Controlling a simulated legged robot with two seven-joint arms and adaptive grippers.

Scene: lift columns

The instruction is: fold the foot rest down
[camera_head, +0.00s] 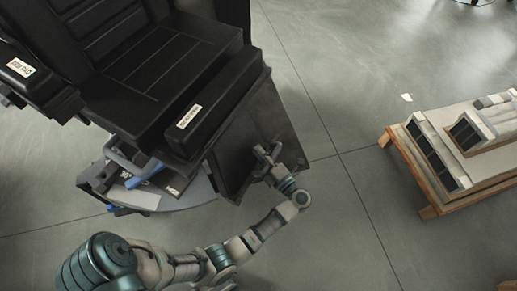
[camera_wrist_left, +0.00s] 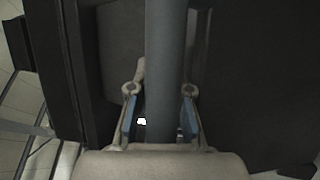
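A black padded seat (camera_head: 150,70) fills the upper left of the head view. A dark flat panel (camera_head: 238,150), which looks like the foot rest, stands steeply at the seat's front edge. My left gripper (camera_head: 268,156) is at the outer face of this panel, towards its lower right. In the left wrist view, a grey bar (camera_wrist_left: 166,60) runs between the two blue-padded fingers of my left gripper (camera_wrist_left: 160,118). The fingers are apart, with a gap on the bar's left side; contact on the right is unclear. My right gripper is in neither view.
A grey rounded base plate (camera_head: 190,195) with blue parts lies under the seat. A black armrest (camera_head: 25,75) with a label is at far left. A wooden pallet (camera_head: 425,175) with grey parts stands at right. The floor between seat and pallet is clear.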

